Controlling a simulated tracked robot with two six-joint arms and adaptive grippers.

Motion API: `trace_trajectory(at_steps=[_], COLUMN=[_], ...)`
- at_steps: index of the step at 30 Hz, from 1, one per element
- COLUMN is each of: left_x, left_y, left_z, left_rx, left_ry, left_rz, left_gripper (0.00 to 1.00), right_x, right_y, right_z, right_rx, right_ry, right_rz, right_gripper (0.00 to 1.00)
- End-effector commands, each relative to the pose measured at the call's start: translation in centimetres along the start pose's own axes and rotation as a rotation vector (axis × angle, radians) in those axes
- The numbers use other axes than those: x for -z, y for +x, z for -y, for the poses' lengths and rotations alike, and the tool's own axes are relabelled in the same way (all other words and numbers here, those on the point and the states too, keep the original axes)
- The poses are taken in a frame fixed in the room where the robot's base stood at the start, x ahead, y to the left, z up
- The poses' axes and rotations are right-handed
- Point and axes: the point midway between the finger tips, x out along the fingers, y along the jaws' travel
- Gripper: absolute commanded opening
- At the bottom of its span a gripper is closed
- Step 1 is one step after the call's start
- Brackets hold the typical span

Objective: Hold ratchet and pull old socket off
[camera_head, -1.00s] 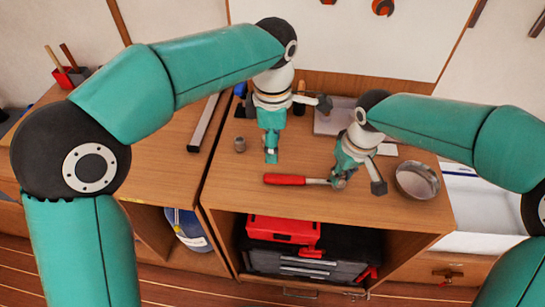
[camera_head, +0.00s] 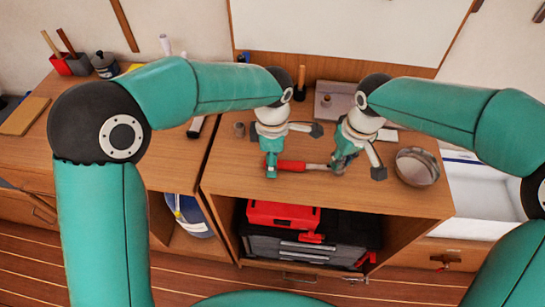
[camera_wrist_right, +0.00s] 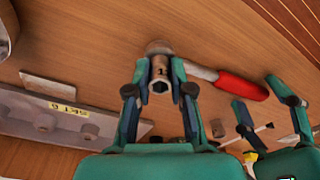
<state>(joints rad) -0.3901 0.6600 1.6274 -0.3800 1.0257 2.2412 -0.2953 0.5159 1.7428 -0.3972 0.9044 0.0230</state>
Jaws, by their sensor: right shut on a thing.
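The ratchet, with its red handle (camera_head: 291,166), lies on the bench top with its head to the right. In the right wrist view its handle (camera_wrist_right: 242,86) points right. My right gripper (camera_head: 338,166) is shut on the grey metal socket (camera_wrist_right: 160,77) at the ratchet's head, with a finger on either side. The socket's open end faces the right wrist camera. My left gripper (camera_head: 271,172) is low over the free end of the handle. In the right wrist view the left gripper's fingers (camera_wrist_right: 257,96) stand apart near that end, not closed on it.
A loose grey socket (camera_head: 239,129) stands left on the bench top (camera_head: 225,185). A round metal dish (camera_head: 416,167) is at the right. A grey rack (camera_head: 333,107) with a label is at the back. A red and black toolbox (camera_head: 283,214) sits on the shelf below.

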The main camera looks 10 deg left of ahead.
Motion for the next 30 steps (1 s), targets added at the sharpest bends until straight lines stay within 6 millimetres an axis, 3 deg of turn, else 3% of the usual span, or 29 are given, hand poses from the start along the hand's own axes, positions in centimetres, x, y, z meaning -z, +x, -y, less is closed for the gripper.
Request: trace_trajectory(at_steps=[4, 12, 14, 30], left_x=[0.01, 0.00, 0.00, -0.02], left_y=[-0.01, -0.05, -0.05, -0.10], left_z=[-0.01, -0.03, -0.04, -0.11], left_rx=[0.000, -0.001, -0.001, -0.004], left_ry=[0.000, 0.000, 0.000, 0.000], left_rz=[0.000, 0.000, 0.001, 0.002], left_gripper=[0.52, 0.07, 0.00, 0.00], right_x=[0.00, -0.01, -0.02, -0.05], right_y=[0.02, 0.02, 0.02, 0.02], right_z=[0.04, 0.04, 0.04, 0.04], right_rx=[0.001, 0.001, 0.001, 0.000], right_ry=[-0.001, -0.001, -0.001, -0.002], right_rz=[0.000, 0.001, 0.001, 0.002], right_gripper=[0.00, 0.00, 0.00, 0.00])
